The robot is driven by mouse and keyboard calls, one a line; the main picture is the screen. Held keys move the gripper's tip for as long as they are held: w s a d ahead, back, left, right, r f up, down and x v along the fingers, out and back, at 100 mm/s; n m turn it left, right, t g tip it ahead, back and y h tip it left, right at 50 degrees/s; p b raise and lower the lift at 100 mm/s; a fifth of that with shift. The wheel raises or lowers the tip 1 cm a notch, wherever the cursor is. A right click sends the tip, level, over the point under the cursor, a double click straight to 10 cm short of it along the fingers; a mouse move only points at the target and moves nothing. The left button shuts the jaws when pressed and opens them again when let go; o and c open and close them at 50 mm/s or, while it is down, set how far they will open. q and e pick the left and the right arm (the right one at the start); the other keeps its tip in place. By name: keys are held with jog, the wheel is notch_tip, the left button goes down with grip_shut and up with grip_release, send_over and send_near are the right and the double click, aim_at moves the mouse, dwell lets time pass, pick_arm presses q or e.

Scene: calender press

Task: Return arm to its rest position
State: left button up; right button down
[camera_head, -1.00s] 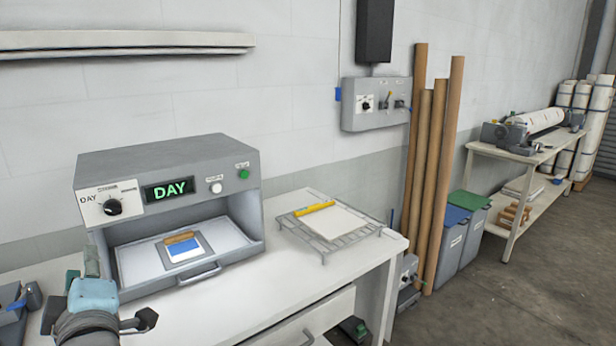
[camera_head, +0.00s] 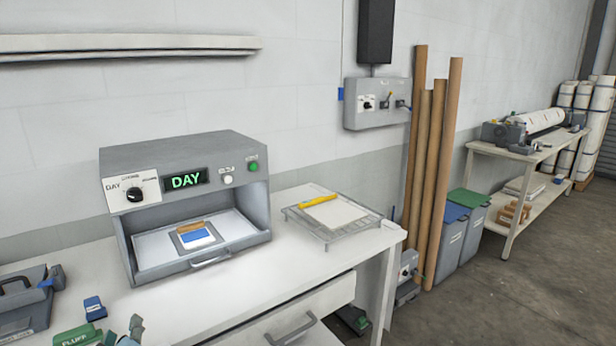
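My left gripper (camera_head: 125,336) shows only as small grey-green parts at the bottom edge, left of centre. The rest of it and its arm are below the picture, and I cannot tell whether it is open or shut. It is in front of the grey light booth (camera_head: 186,148), apart from it. My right gripper is not in view.
The booth's display reads DAY, and a sample card (camera_head: 196,236) lies inside. A wire rack (camera_head: 335,222) with a white sheet and a yellow tool stands to its right. A green item marked FLUFF (camera_head: 75,336), a blue block (camera_head: 95,308) and a grey caddy (camera_head: 28,300) are at lower left.

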pick_arm(q)
jog(key=s+d+f+m+g+h, duration=0.25)
jog(key=s+f+m, duration=0.25)
jog(key=s+f, duration=0.35)
jog(key=s+d+f+m+g+h, duration=0.2)
jog(key=s+f+m+g, duration=0.2)
jog(key=s+f, duration=0.45)
jog(key=s+d+f+m+g+h, duration=0.25)
jog(key=s+f+m, duration=0.3)
jog(key=f, duration=0.45)
jog(key=s+a+f+n+g, duration=0.1)
jog(key=s+f, duration=0.1)
jog(key=f, duration=0.8)
jog(key=s+a+f, duration=0.1)
jog(key=f, duration=1)
jog(key=s+f+g, duration=0.1)
jog(key=s+f, duration=0.9)
jog(key=s, duration=0.3)
jog(key=shift+y, duration=0.3)
jog(key=shift+s+a+n, duration=0.1)
jog(key=shift+s+n, duration=0.1)
jog(key=shift+n, duration=0.05)
